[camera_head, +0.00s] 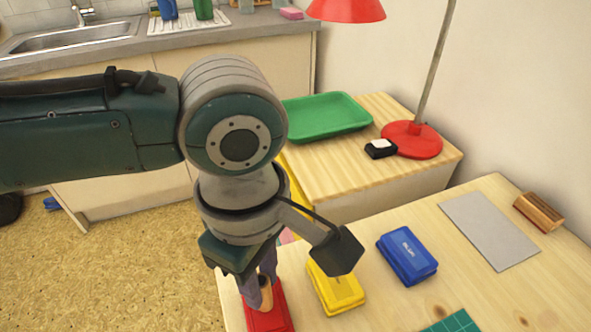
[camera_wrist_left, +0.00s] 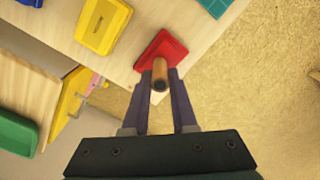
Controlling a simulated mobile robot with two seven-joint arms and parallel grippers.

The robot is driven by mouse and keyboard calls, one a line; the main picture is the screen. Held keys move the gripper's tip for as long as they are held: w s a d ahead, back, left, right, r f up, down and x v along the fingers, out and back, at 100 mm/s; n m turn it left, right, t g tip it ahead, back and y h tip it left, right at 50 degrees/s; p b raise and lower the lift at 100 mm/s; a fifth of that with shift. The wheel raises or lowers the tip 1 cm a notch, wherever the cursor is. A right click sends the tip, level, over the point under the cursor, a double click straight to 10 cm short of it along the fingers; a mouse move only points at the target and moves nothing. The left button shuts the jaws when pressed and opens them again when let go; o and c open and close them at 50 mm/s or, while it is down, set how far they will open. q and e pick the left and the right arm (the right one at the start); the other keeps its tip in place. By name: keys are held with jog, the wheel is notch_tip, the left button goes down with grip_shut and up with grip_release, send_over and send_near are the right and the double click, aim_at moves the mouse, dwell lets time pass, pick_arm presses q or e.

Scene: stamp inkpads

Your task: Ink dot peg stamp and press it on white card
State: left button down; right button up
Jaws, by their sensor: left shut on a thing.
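My left gripper (camera_head: 264,284) is shut on the wooden peg stamp (camera_head: 267,297), which shows as a brown cylinder. In the left wrist view the peg stamp (camera_wrist_left: 160,79) stands between the two fingers, seen nearly end-on. The red inkpad (camera_head: 280,316) lies directly below it at the table's near left corner. The red inkpad (camera_wrist_left: 164,46) also shows behind the peg in the left wrist view. Whether the peg's lower end touches the pad is hidden. A pale grey-white card (camera_head: 488,230) lies flat at the right of the table. My right gripper is not in view.
A yellow inkpad (camera_head: 337,290) and a blue inkpad (camera_head: 407,256) sit right of the red one. A green mat (camera_head: 455,323) lies at the front edge, and a copper-coloured block (camera_head: 539,212) beside the card. A red lamp (camera_head: 411,139) and green tray (camera_head: 325,115) stand behind.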

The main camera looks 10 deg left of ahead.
pick_arm(q)
jog(key=shift+a+f, duration=0.1)
jog(key=shift+f, duration=0.05)
dwell(1.3)
jog(key=shift+p, duration=0.45)
jog(key=shift+r+p, duration=0.7)
jog(key=shift+p, duration=0.2)
jog(key=shift+r, duration=0.1)
notch_tip(320, 180, up, 6)
jog(key=p, duration=0.6)
jog(key=shift+f+p, duration=0.25)
jog(key=shift+p, duration=0.15)
jog(key=shift+f, duration=0.1)
